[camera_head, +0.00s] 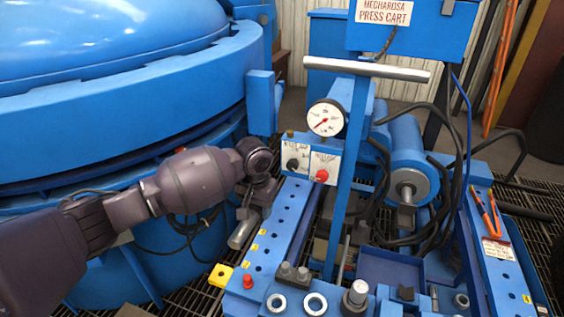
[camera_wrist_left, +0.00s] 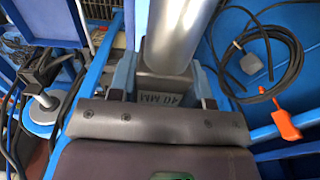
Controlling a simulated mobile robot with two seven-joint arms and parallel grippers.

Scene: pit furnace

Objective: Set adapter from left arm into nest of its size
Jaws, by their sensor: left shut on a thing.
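My left gripper (camera_head: 254,203) is shut on the adapter (camera_head: 243,230), a silver cylinder held tilted beside the left rail of the blue press cart. In the left wrist view the adapter (camera_wrist_left: 178,38) has a grey block at its base marked "40 MM", between the two fingers of my left gripper (camera_wrist_left: 163,85). Ring-shaped nests (camera_head: 277,303) and (camera_head: 315,304) lie at the cart's front edge, to the right of and nearer than the gripper. Their size marks cannot be read. My right gripper is not in view.
The blue furnace (camera_head: 120,110) fills the left side. The cart carries a gauge (camera_head: 326,118), a control panel (camera_head: 309,163), a tall push handle (camera_head: 366,69), a hydraulic cylinder (camera_head: 408,165) and black hoses. Short metal posts (camera_head: 355,297) stand at the front. A blue tray (camera_head: 391,268) looks empty.

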